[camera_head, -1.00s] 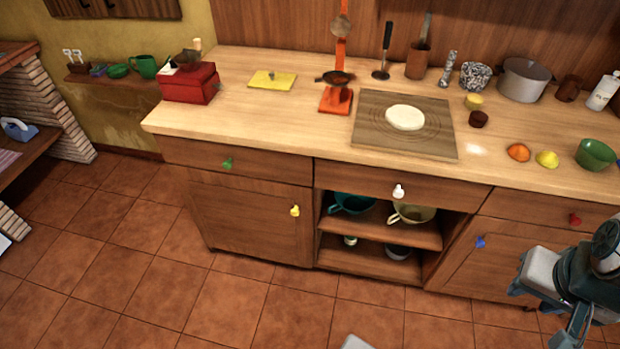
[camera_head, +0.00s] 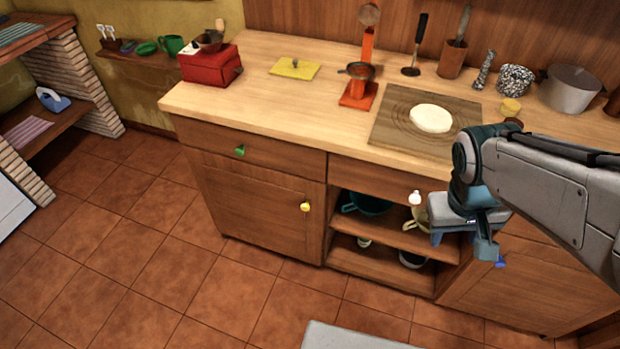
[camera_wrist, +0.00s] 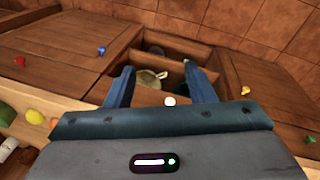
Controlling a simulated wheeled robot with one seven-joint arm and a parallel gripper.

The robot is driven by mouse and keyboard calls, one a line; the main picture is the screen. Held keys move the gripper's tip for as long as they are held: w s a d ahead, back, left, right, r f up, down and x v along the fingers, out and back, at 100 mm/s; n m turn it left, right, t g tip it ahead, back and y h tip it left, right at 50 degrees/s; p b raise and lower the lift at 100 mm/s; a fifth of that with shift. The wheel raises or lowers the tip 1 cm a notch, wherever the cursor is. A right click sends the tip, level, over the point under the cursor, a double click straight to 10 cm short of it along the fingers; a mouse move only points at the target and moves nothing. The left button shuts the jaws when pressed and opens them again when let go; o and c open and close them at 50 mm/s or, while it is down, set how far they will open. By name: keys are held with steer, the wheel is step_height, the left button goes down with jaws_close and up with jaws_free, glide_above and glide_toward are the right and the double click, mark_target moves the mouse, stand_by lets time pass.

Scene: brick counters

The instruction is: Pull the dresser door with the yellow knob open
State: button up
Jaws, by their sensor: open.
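The dresser door (camera_head: 255,208) with the yellow knob (camera_head: 305,207) is at the lower left of the counter, below the drawer with the green knob, and looks closed. In the wrist view the yellow knob (camera_wrist: 245,90) is at the right, outside the fingers, on its door (camera_wrist: 272,88). My gripper (camera_head: 462,245) is in front of the open shelf section, to the right of the yellow knob and apart from it. In the wrist view my gripper (camera_wrist: 162,85) has its two blue fingers spread, with nothing held; the white knob shows between them.
A green knob (camera_head: 240,150) is on the drawer above the door. A white knob (camera_head: 415,197) and a blue knob (camera_head: 500,262) are near my gripper. Open shelves (camera_head: 400,236) hold bowls. The tiled floor (camera_head: 150,250) before the door is clear.

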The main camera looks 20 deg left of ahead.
steer(key=w+a+f+n+h+b, duration=0.2)
steer(key=w+f+n+h+b, duration=0.1)
steer(key=f, duration=0.3)
steer(key=w+a+f+n+h+b, duration=0.1)
steer(key=w+f+n+h+b, duration=0.15)
steer(key=f, duration=0.45)
steer(key=n+t+y+b, duration=0.6)
steer(key=n+t+b, duration=1)
steer(key=n, duration=0.7)
glide_toward(305, 209)
steer(key=shift+n+t, duration=0.25)
steer(key=shift+t, duration=0.15)
steer(key=w, duration=0.3)
steer(key=w+b, duration=0.1)
steer(key=w, duration=0.5)
steer(key=shift+w+d+f+b, duration=0.1)
steer(key=shift+d+f+b, duration=0.2)
jaws_close()
